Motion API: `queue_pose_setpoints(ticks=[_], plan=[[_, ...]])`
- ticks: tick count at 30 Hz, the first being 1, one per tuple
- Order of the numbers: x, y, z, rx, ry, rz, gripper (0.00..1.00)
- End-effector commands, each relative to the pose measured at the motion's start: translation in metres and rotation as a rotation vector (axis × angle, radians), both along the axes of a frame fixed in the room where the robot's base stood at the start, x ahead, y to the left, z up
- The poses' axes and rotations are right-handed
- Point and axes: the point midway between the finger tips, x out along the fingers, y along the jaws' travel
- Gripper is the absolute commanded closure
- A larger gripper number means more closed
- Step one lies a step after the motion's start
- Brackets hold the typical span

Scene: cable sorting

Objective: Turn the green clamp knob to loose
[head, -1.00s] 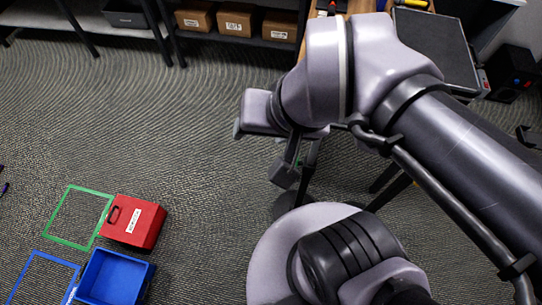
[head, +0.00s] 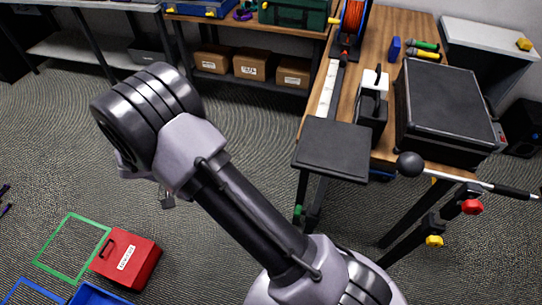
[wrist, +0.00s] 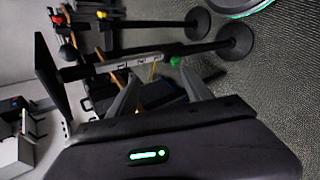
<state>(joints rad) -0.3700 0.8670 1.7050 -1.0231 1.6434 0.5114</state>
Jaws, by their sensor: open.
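The green clamp knob (head: 298,211) sits low on the upright of a stand with a flat black top plate (head: 335,148). It also shows in the wrist view (wrist: 175,61), on the stand's pole, beyond and roughly between my fingers. My gripper (wrist: 160,88) is open and empty, its two grey fingers spread and apart from the knob. In the head view only a small part of my gripper (head: 167,200) shows below my arm, well left of the knob. The knob's turn position is too small to tell.
A second stand carries a red knob (head: 472,207), a yellow knob (head: 434,241) and a ball-ended rod (head: 410,163). A wooden bench (head: 385,105) with a black case (head: 440,100) stands behind. A red box (head: 125,262) is on the floor at left. Carpet between is clear.

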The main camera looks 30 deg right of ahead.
Motion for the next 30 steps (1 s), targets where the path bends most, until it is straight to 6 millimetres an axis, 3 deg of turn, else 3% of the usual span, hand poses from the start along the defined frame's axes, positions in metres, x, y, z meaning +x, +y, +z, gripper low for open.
queue_pose_setpoints(ticks=[1, 3, 6, 10, 13, 17, 30], plan=[[0.000, 0.000, -0.046, -0.111, 0.042, 0.037, 0.42], [-0.002, -0.004, -0.102, -0.279, 0.064, 0.100, 0.42], [-0.015, -0.012, -0.169, -0.480, 0.057, 0.201, 0.42], [-0.034, -0.024, -0.224, -0.641, 0.021, 0.305, 0.42], [-0.041, -0.030, -0.240, -0.693, 0.001, 0.344, 0.42], [-0.044, -0.046, -0.242, -0.705, 0.000, 0.350, 0.42], [-0.055, -0.170, -0.243, -0.702, 0.003, 0.346, 0.42]])
